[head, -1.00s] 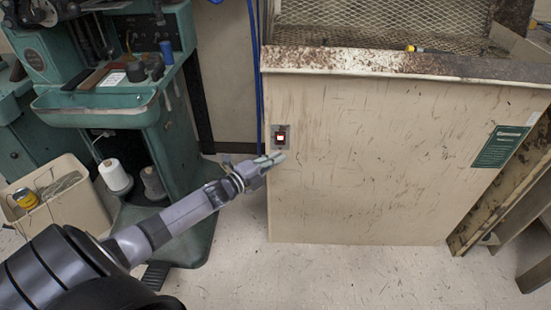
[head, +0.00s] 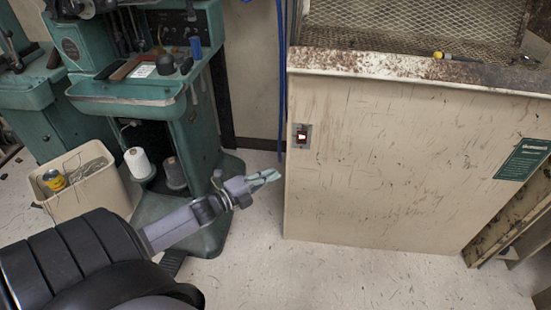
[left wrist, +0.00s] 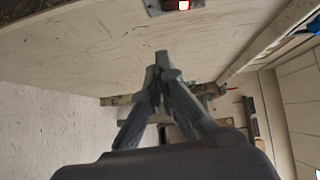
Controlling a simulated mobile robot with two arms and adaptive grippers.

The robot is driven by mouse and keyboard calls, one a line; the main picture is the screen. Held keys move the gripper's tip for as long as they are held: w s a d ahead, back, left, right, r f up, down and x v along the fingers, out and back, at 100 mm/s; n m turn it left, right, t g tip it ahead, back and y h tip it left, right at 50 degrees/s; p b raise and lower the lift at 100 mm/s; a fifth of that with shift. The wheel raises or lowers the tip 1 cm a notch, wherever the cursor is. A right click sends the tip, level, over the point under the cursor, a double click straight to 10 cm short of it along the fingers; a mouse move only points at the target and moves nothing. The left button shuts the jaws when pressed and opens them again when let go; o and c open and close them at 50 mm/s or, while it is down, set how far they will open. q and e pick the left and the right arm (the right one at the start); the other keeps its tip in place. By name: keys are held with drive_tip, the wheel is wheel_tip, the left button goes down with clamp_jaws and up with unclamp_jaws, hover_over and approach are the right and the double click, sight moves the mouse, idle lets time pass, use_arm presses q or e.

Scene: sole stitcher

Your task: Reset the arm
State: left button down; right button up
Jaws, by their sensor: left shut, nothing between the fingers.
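My left gripper (head: 266,178) is shut and empty in the head view, in front of the lower left edge of a scratched beige cabinet (head: 390,180). A small switch (head: 302,135) on a metal plate, with a lit red rocker, sits on the cabinet's face, above and to the right of the fingertips. The gripper is apart from it. My right gripper is in neither view.
A green stitching machine (head: 135,90) with a tray stands at the left. Blue cables (head: 282,80) hang left of the cabinet. The floor in front is clear.

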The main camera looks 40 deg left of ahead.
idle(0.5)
use_arm(q)
drive_tip(key=s+d+f+n+g+y, duration=0.2)
drive_tip(key=s+d+f+n+g, duration=0.15)
drive_tip(key=f+n, duration=0.4)
drive_tip(key=s+d+f+n+g+y, duration=0.3)
drive_tip(key=s+d+f+n, duration=0.15)
drive_tip(key=f, duration=0.55)
drive_tip(key=s+d+f+n+g+h, duration=0.1)
drive_tip(key=s+d+f+n+g, duration=0.25)
drive_tip(key=s+d, duration=0.35)
drive_tip(key=s+d+f+n+g, duration=0.3)
drive_tip(key=s+d+f+g, duration=0.15)
drive_tip(key=s, duration=0.45)
drive_tip(key=s+a+f+p, duration=0.1)
drive_tip(key=s+f+p, duration=0.1)
drive_tip(key=s+p, duration=0.6)
drive_tip(key=s+a+f+g+p, duration=0.1)
drive_tip(key=s+f+p, duration=0.1)
drive_tip(key=s+p, duration=0.7)
drive_tip(key=shift+s+a, duration=0.3)
drive_tip(key=shift+s, duration=0.6)
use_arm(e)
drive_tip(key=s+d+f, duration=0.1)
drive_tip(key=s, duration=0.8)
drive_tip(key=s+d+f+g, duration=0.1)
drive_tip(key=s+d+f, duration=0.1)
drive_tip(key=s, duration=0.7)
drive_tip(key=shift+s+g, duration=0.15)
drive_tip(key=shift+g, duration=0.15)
